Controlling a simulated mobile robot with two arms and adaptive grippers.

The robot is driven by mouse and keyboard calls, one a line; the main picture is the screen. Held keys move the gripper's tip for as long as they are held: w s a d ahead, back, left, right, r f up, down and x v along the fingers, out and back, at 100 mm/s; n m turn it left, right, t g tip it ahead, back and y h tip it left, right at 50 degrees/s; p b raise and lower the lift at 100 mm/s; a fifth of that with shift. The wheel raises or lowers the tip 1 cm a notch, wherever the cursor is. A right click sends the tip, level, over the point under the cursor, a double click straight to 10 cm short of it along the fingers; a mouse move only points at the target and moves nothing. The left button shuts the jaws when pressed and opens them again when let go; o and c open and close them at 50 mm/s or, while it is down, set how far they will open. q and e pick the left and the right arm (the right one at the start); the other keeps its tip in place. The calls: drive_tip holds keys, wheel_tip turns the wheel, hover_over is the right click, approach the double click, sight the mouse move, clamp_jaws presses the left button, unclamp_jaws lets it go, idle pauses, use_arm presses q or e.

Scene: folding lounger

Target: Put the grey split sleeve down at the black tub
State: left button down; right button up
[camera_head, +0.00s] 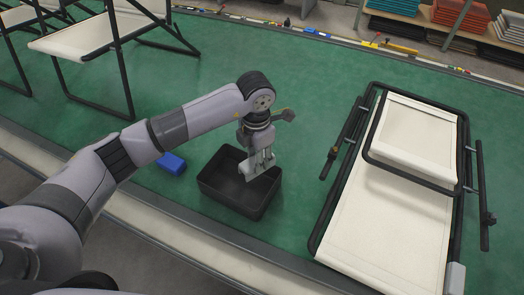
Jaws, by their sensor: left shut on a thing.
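My left gripper (258,163) hangs fingers-down over the black tub (226,200), close to its back right side. It is shut on a small light grey piece, which I take to be the grey split sleeve (254,168). The fingers hide part of the piece, and its slit cannot be made out. I cannot tell whether it touches the tub. The tub is open-topped and stands on the green table surface; the part of its inside that shows is dark and looks empty. My right gripper is out of view.
A blue block (171,164) lies left of the tub. A folding lounger with cream fabric (385,225) and black frame lies to the right. Cream chairs (95,38) stand at the back left. The green surface (315,95) behind the tub is clear.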

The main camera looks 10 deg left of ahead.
use_arm(q)
drive_tip(key=n, duration=0.1)
drive_tip(key=w+n, duration=0.1)
drive_tip(key=n, duration=0.1)
drive_tip(key=d+f+n, duration=0.1)
drive_tip(key=n, duration=0.1)
drive_tip(key=shift+w+p, duration=0.3)
drive_tip(key=shift+p, duration=0.05)
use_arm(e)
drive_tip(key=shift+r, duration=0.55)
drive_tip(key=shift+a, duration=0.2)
use_arm(q)
drive_tip(key=shift+f+b, duration=0.15)
drive_tip(key=shift+b, duration=0.2)
wheel_tip(320, 180, down, 10)
drive_tip(key=b, duration=0.8)
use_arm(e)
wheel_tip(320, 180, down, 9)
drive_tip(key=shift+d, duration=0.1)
use_arm(q)
drive_tip(key=c, duration=1.2)
unclamp_jaws()
drive_tip(key=shift+o, duration=1)
